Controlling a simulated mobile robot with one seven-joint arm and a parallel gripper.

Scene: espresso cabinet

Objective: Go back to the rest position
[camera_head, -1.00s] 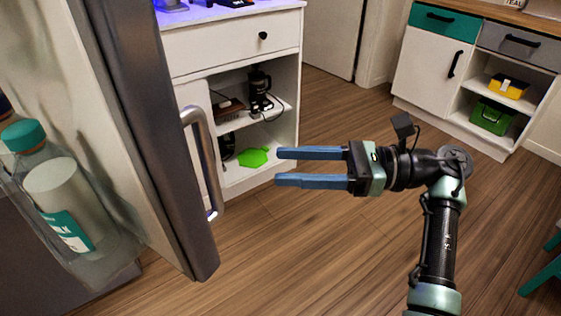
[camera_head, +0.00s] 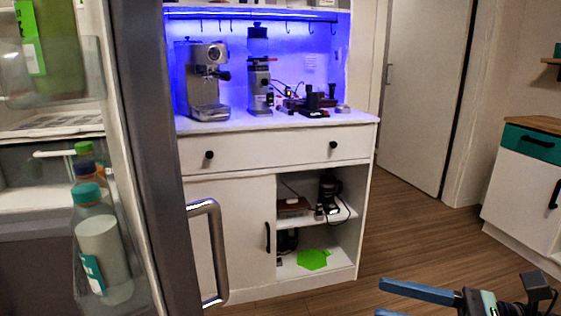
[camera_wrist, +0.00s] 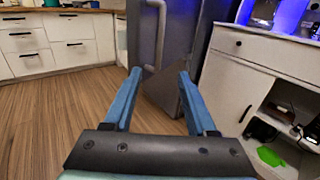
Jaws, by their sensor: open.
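My gripper (camera_head: 380,298) shows at the lower right of the head view, cut off by the bottom edge. Its two blue fingers are parallel and apart, with nothing between them. In the wrist view the open fingers (camera_wrist: 160,74) point toward the grey fridge door (camera_wrist: 177,60) and floor. My gripper is in free air in front of the white espresso cabinet (camera_head: 225,235), to the right of the fridge door handle (camera_head: 213,255). Most of my arm is outside the head view.
The fridge door (camera_head: 150,150) stands open at the left, with bottles (camera_head: 100,245) in its shelf. An espresso machine (camera_head: 205,80) and grinder (camera_head: 259,80) stand on the cabinet. A green item (camera_head: 313,260) lies on its lower shelf. Wooden floor (camera_head: 410,235) is clear at the right.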

